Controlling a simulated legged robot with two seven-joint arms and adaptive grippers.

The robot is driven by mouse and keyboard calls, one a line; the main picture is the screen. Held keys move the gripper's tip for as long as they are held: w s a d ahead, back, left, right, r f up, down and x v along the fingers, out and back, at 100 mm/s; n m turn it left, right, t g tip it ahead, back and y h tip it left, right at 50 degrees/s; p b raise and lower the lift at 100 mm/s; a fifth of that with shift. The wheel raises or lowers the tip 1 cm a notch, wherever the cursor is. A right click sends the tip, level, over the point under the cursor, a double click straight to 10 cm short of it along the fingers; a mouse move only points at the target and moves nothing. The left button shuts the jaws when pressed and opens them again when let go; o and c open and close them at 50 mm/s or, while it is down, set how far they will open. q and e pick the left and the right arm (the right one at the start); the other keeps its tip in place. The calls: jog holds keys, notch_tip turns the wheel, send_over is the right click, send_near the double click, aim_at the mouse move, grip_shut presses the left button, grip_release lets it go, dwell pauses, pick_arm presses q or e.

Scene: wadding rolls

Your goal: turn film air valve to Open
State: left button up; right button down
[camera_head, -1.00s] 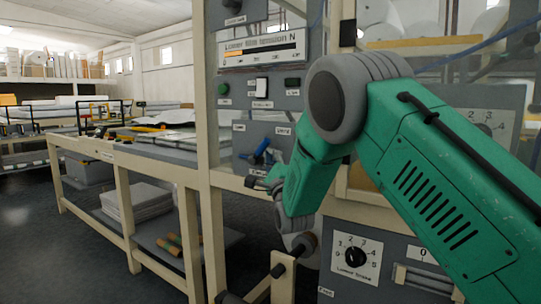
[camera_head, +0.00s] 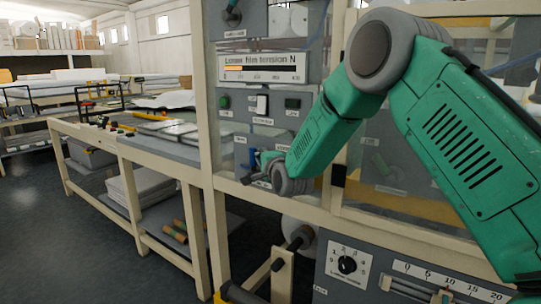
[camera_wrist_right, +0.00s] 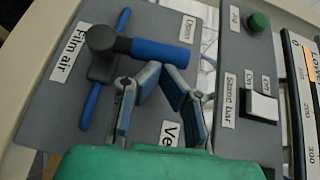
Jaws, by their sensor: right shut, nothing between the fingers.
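The film air valve (camera_wrist_right: 100,40) is on a grey panel in the right wrist view. Its blue handle (camera_wrist_right: 160,50) points right from the dark hub, its end just beneath the "Open" label (camera_wrist_right: 187,28). A label starting "Ve" (camera_wrist_right: 170,133) is lower, partly hidden by a finger. My right gripper (camera_wrist_right: 163,72) is shut and empty, its tips close beside the handle; contact is unclear. In the head view, my right gripper (camera_head: 247,180) is just below the small blue valve (camera_head: 252,160). My left gripper is not in view.
A green button (camera_wrist_right: 258,22) and a white rocker switch (camera_wrist_right: 262,105) sit on the neighbouring panel. Cream frame posts (camera_head: 207,120) border the panel. A lower panel has a numbered dial (camera_head: 347,265). A workbench (camera_head: 130,150) stands left, with open floor before it.

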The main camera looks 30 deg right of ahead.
aim_at(252, 151)
jog(key=w+n+g+p, duration=0.1)
jog(key=g+p, duration=0.1)
jog(key=p, duration=0.2)
jog(key=w+a+r+n+g+p, duration=0.1)
jog(key=w+g+p, duration=0.1)
jog(key=p, duration=0.2)
jog(key=shift+a, duration=0.15)
jog(key=shift+w+a+f+n+g+p, duration=0.15)
jog(key=shift+w+n+g+p, duration=0.2)
jog(key=shift+g+p, duration=0.3)
jog(key=shift+w+f+p, duration=0.1)
jog(key=shift+w+p, duration=0.05)
jog(key=shift+p, duration=0.15)
jog(key=shift+a, duration=0.1)
jog(key=shift+w, duration=0.1)
